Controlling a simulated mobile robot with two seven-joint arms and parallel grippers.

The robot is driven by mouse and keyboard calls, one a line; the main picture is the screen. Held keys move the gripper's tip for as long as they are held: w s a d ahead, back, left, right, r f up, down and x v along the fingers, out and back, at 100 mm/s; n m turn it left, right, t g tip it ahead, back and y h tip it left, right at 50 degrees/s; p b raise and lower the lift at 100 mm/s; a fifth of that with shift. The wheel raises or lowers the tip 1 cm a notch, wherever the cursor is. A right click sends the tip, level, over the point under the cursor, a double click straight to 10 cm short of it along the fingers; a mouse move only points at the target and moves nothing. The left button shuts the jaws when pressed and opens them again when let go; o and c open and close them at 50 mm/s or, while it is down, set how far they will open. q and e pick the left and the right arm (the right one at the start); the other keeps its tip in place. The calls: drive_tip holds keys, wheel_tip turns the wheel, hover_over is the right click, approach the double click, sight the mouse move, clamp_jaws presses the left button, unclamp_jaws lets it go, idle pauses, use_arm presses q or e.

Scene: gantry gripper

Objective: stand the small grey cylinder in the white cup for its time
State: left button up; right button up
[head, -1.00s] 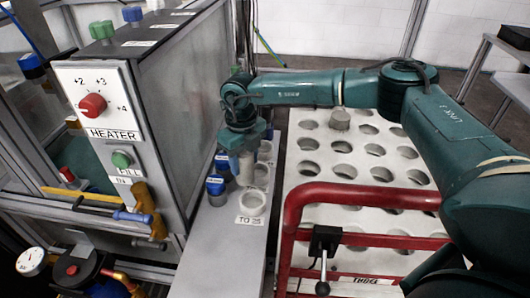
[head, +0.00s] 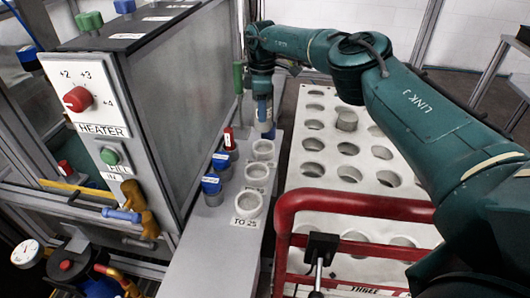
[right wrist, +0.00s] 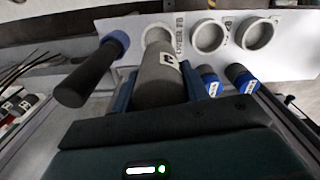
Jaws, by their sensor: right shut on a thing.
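My right gripper (head: 264,128) is shut on the small grey cylinder, which shows in the right wrist view (right wrist: 158,78) as a grey shaft with a white label between the fingers. In the head view the gripper is beside the far end of a row of white cups: a near one (head: 248,205), a middle one (head: 257,175) and a far one (head: 263,149). In the right wrist view the cylinder's far end overlaps one cup rim (right wrist: 155,33); I cannot tell whether it is inside. My left gripper is not in view.
Small blue-capped cylinders (head: 211,187) stand left of the cups, beside the heater box (head: 91,92) with its red knob. A red rail (head: 345,203) crosses in front.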

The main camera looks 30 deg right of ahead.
drive_tip(key=shift+w+d+m, duration=0.15)
drive_tip(key=shift+m, duration=0.15)
drive_tip(key=b, duration=0.2)
approach(263, 152)
wheel_tip(263, 152, down, 2)
drive_tip(key=shift+f+b, duration=0.15)
drive_tip(key=shift+b, duration=0.7)
drive_tip(key=shift+f, duration=0.2)
drive_tip(key=shift+r, duration=0.15)
drive_tip(key=shift+f, duration=0.25)
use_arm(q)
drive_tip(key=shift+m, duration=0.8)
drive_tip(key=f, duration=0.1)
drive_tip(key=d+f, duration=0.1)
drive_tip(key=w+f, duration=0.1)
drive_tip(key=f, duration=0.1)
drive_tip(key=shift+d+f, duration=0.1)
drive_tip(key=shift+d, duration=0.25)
use_arm(e)
drive_tip(key=o, duration=1.4)
drive_tip(key=shift+o, duration=0.2)
